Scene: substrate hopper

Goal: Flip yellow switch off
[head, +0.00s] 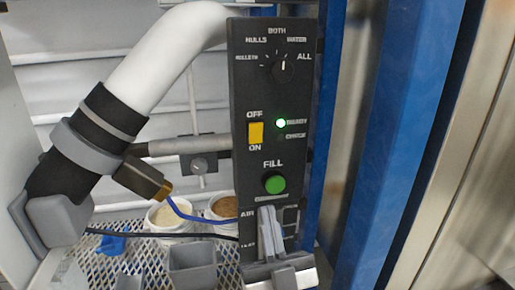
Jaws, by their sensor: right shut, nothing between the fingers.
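The yellow switch (256,133) is a small rocker on the black control panel (243,90), with OFF printed above it and ON below it. I cannot tell which way the rocker is tilted. A light (281,123) to the right of the switch glows pale green-white. My right gripper (267,211) shows at the bottom of the panel, below the green FILL button (274,183). Its fingers are shut and empty, pointing up, clearly below the yellow switch and covering part of the panel's lower labels. My left gripper is not in view.
A rotary knob (283,69) sits at the panel's top. A thick white pipe (168,55) with dark couplings runs down on the left. Buckets (172,222) and a grey bin (193,270) stand on a mesh shelf. A blue post (405,130) rises on the right.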

